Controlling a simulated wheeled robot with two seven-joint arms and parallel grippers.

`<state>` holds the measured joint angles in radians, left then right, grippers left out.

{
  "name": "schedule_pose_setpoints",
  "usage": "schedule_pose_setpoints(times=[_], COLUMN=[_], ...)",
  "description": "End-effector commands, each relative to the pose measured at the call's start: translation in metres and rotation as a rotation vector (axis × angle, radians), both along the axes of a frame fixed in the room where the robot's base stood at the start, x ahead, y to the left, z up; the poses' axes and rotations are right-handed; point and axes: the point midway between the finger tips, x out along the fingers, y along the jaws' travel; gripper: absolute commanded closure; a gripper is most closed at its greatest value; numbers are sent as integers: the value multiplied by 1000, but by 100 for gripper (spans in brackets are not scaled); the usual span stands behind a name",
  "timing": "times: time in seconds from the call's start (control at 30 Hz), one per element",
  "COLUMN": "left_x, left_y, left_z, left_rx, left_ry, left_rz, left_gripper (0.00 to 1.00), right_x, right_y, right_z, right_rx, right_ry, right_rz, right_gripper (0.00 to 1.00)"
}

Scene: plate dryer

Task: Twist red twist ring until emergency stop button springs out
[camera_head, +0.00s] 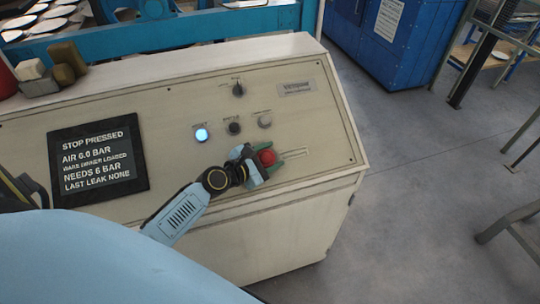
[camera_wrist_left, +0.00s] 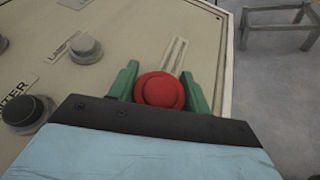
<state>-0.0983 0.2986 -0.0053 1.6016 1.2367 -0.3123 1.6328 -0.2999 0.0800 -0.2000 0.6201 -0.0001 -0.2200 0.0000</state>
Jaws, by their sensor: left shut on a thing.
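The red emergency stop button (camera_head: 267,157) with its red twist ring is on the sloped cream control panel (camera_head: 205,88), near the lower right. In the left wrist view the round red button (camera_wrist_left: 159,90) sits between two green fingers. My left gripper (camera_head: 262,160) is shut on it, one finger on each side. A black display (camera_head: 98,157) on the panel reads "STOP PRESSED", "AIR 6.0 BAR" and "NEEDS 6 BAR". My right gripper is not in view.
A lit blue-white button (camera_head: 202,135), a black knob (camera_head: 234,128), a grey knob (camera_head: 265,120) and an upper black knob (camera_head: 238,90) are on the panel. Blocks (camera_head: 62,66) lie on its top left. Grey floor (camera_head: 425,150) is open to the right.

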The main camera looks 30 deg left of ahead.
Motion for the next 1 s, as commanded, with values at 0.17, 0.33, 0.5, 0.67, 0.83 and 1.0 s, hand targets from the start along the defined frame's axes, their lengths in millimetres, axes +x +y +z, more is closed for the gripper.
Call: schedule_pose_setpoints(times=[0.17, 0.33, 0.5, 0.67, 0.83, 1.0], left_x=[-1, 0, -2, -18, -50, -84], left_y=[0, 0, 1, 5, 14, 23], left_z=[-1, -1, 0, 3, 11, 20], left_rx=[2, 1, 1, 0, 3, 3], left_ry=[3, 2, 2, 3, 4, 4], left_rz=[0, 1, 1, 1, 0, 0], left_gripper=[32, 29, 29, 29, 29, 29], right_x=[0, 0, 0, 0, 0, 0], right_y=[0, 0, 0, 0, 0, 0], right_z=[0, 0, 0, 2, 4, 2], right_rx=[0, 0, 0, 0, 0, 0], right_ry=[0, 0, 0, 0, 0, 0], right_rz=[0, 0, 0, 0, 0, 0], right_gripper=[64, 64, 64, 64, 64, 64])
